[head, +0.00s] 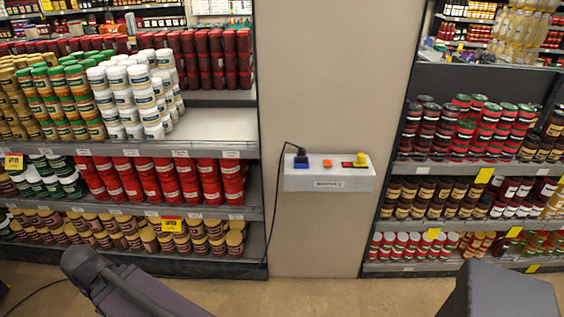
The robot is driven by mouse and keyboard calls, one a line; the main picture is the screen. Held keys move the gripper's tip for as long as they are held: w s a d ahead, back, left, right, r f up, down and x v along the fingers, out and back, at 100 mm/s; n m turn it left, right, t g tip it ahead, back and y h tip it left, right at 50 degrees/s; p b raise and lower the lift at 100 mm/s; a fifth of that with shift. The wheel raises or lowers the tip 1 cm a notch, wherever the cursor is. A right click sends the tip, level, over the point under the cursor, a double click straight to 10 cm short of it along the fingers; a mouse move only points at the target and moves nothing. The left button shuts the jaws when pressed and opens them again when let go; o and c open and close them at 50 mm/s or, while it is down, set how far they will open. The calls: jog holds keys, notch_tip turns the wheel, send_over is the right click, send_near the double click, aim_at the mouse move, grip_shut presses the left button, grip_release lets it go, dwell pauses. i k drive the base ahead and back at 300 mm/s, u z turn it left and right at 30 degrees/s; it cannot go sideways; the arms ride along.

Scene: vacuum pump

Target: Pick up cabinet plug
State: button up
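A small blue plug (301,162) with a black cable sits on the left end of the top of a pale grey wall box (330,184). The cable (275,196) arches up from the plug, bends left and hangs down the panel's left edge to the floor. I cannot tell from here how deep the plug sits in the box. My gripper is not in view.
An orange block (327,164) and a yellow knob (361,158) on a red-black base sit right of the plug. The box is on a beige panel (335,70) between stocked jar shelves (230,212) (440,226). The air before the panel looks clear.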

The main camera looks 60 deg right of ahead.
aim_at(301, 157)
jog(key=u, duration=0.2)
jog(key=i, duration=1.6)
jog(key=z, duration=2.2)
